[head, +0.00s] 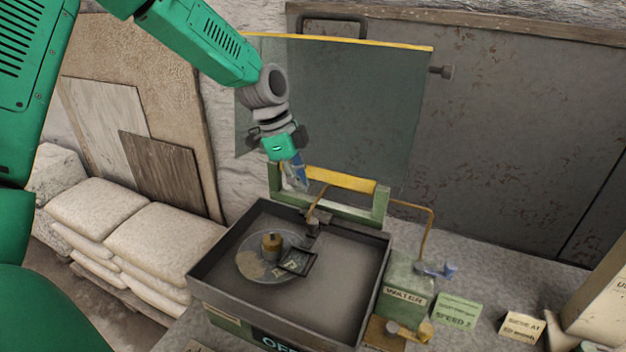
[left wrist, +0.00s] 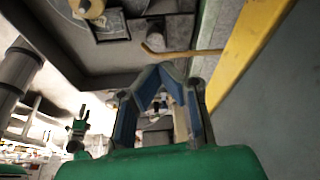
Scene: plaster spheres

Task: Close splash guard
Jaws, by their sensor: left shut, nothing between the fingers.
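The splash guard (head: 345,105) is a dark see-through panel with a yellow top edge. It stands raised and roughly upright behind the machine's tray (head: 340,290), above a green frame with a yellow strip. In the left wrist view, a yellow strip and grey panel, apparently the guard (left wrist: 285,105), fill the right side. My left gripper (head: 298,185) is shut and empty, pointing down in front of the guard's lower left part, near the green frame. Its blue fingers (left wrist: 160,68) meet at the tips in the left wrist view. Whether they touch the frame I cannot tell. My right gripper is out of view.
A round disc (head: 255,277) with a brass-coloured knob lies in the tray. A bent copper pipe (head: 430,225) and a green WATER box (head: 405,280) stand at its right. Small signs (head: 457,311) sit further right. Pale sacks (head: 160,240) are stacked at the left.

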